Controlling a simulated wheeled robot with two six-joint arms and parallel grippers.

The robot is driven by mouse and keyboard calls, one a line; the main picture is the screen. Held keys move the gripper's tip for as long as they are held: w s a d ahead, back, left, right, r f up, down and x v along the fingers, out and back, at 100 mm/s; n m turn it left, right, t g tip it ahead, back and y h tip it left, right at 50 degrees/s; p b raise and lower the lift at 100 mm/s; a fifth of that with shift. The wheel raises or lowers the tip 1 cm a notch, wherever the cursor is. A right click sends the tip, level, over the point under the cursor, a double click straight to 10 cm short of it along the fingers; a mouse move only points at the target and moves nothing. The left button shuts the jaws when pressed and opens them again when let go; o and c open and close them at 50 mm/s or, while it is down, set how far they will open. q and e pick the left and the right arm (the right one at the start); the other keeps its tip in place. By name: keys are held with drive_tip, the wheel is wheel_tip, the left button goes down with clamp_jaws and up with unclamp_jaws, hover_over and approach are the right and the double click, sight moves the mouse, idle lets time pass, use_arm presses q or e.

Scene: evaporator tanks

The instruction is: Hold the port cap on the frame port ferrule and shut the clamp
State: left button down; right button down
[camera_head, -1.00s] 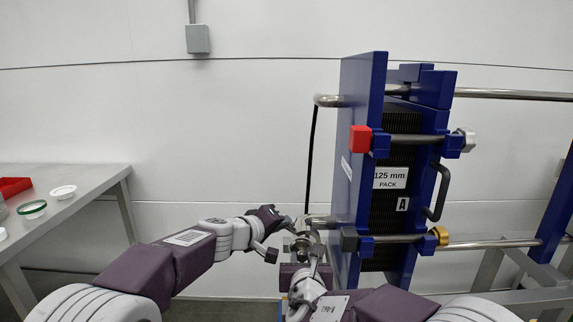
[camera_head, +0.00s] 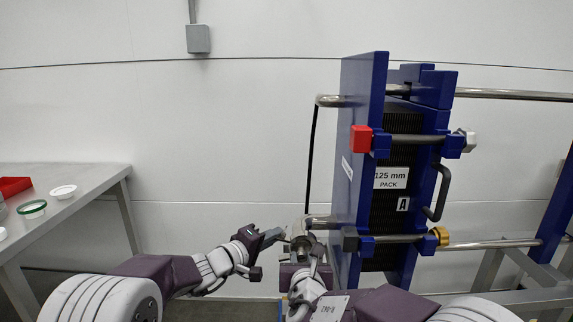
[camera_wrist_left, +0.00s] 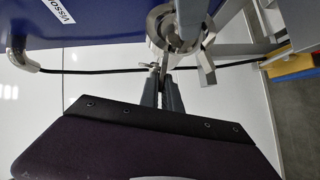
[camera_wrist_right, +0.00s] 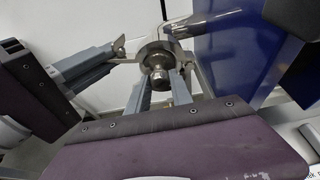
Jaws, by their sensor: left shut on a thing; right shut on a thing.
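The frame port ferrule, at the end of the bent metal pipe (camera_head: 318,222), is mostly hidden behind the clamp and cap. The metal clamp (camera_wrist_left: 160,22) sits around the joint; it also shows in the right wrist view (camera_wrist_right: 150,48). My left gripper (camera_head: 283,236) is shut on a small protruding part at the clamp's side, seen in the left wrist view (camera_wrist_left: 163,74). My right gripper (camera_wrist_right: 162,78) is shut on the round metal knob of the port cap (camera_wrist_right: 157,66), which sits against the clamp ring. I cannot tell whether the clamp is fully closed.
The blue frame plate (camera_head: 358,150) and plate pack (camera_head: 392,215) stand just right of my grippers. A black cable (camera_head: 310,160) hangs behind. A grey table (camera_head: 90,190) at the left holds a red tray (camera_head: 14,186) and a green-rimmed ring (camera_head: 33,209).

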use_arm(q)
drive_tip(key=shift+s+d+f, duration=0.15)
drive_tip(key=shift+d+f, duration=0.05)
drive_tip(key=shift+d, duration=0.05)
drive_tip(key=shift+a+f+n+t+h, duration=0.15)
drive_tip(key=shift+f+n+h, duration=0.15)
drive_tip(key=shift+f, duration=0.3)
drive_tip(key=shift+a+f+n+t+h, duration=0.1)
drive_tip(key=shift+f+n+t+h, duration=0.15)
drive_tip(key=shift+f, duration=0.3)
use_arm(e)
drive_tip(key=shift+r, duration=0.1)
